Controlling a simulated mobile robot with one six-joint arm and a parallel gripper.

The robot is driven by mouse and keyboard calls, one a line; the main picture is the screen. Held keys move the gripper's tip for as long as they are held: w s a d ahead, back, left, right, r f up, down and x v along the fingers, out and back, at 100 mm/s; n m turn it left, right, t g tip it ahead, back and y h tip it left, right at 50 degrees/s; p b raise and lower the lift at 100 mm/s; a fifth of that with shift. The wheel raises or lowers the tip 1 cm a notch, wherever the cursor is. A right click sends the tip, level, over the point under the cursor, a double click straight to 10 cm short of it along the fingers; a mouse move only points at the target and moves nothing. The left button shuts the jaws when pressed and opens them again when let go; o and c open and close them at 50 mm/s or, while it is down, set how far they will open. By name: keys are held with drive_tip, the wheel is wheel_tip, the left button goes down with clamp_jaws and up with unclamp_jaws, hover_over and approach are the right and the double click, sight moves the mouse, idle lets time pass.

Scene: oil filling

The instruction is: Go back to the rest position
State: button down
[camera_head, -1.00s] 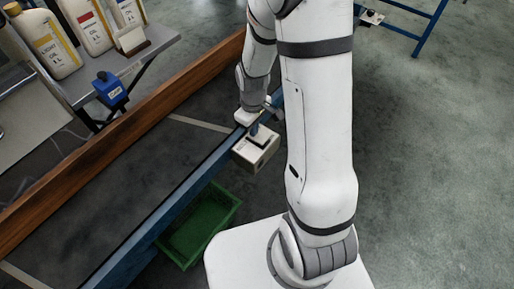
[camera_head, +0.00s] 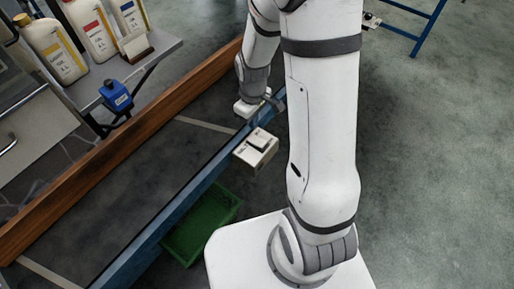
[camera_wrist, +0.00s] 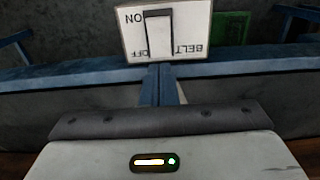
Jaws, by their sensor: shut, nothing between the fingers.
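My gripper (camera_wrist: 162,70) is shut and empty, its two fingers together in the middle of the wrist view. In the head view my gripper (camera_head: 272,99) is above the blue conveyor rail, close to the belt switch box and apart from it. The white belt switch box (camera_head: 257,150) hangs on the near side of the rail. In the wrist view the switch box (camera_wrist: 190,43) lies just beyond the fingertips, with ON, OFF and BELT printed upside down around its rocker. Which way the rocker is pressed, I cannot tell.
The dark conveyor belt (camera_head: 125,185) runs between a blue rail (camera_head: 190,200) and a brown side board (camera_head: 120,140). A green crate (camera_head: 200,228) is below the rail.

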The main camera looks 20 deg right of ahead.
drive_tip(key=shift+r, duration=0.45)
drive_tip(key=s+r+m+t, duration=0.1)
drive_tip(key=s+r+m, duration=0.2)
drive_tip(key=s+r, duration=0.4)
drive_tip(key=s+r+m+t, duration=0.1)
drive_tip(key=s+r+m, duration=0.3)
drive_tip(key=s+r, duration=0.3)
wheel_tip(320, 180, up, 5)
drive_tip(key=shift+d+r+t, duration=0.1)
drive_tip(key=shift+d+t, duration=0.15)
drive_tip(key=shift+t, duration=0.15)
